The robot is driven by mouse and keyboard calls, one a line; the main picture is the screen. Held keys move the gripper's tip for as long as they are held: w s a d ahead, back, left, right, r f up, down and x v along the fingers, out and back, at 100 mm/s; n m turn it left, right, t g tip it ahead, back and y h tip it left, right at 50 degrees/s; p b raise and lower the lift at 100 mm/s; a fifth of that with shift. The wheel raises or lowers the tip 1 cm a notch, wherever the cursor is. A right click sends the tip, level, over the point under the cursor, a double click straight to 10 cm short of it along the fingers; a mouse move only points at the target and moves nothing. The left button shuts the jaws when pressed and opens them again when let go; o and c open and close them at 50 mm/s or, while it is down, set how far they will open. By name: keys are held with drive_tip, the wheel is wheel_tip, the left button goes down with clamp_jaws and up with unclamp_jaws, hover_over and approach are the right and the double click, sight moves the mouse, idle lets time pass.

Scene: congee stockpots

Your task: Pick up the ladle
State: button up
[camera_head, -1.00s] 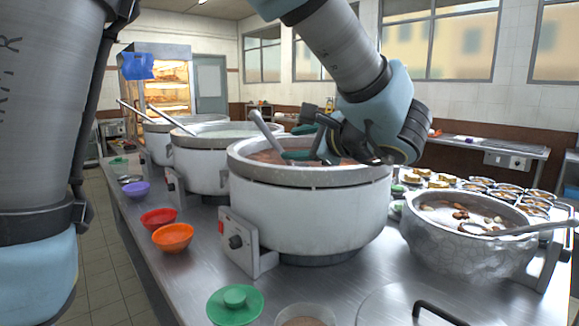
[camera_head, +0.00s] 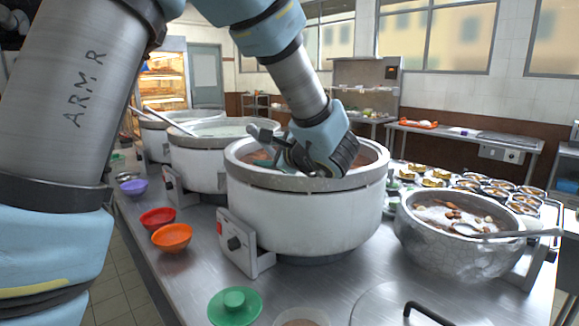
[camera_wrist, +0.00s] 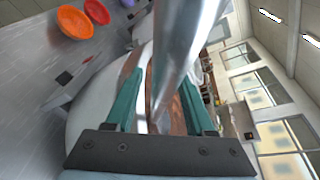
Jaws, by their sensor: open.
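A grey metal ladle leans in the nearest large white pot (camera_head: 300,215); only part of its handle (camera_head: 263,134) shows at the pot's left rim in the head view, the rest hidden by my gripper. In the wrist view the ladle's shiny handle (camera_wrist: 185,40) is large and close, running down between the two teal fingers. My gripper (camera_head: 270,158) is over this pot at rim height, tilted down to the left. In the wrist view my gripper (camera_wrist: 166,95) is open around the handle, with a finger on each side. The ladle's bowl is hidden.
Two more white pots (camera_head: 210,158) stand behind, with ladles in them. A grey crackled pot (camera_head: 460,245) with another ladle stands right. Filled small bowls crowd the right.

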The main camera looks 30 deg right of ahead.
clamp_jaws()
idle(0.4)
idle(1.0)
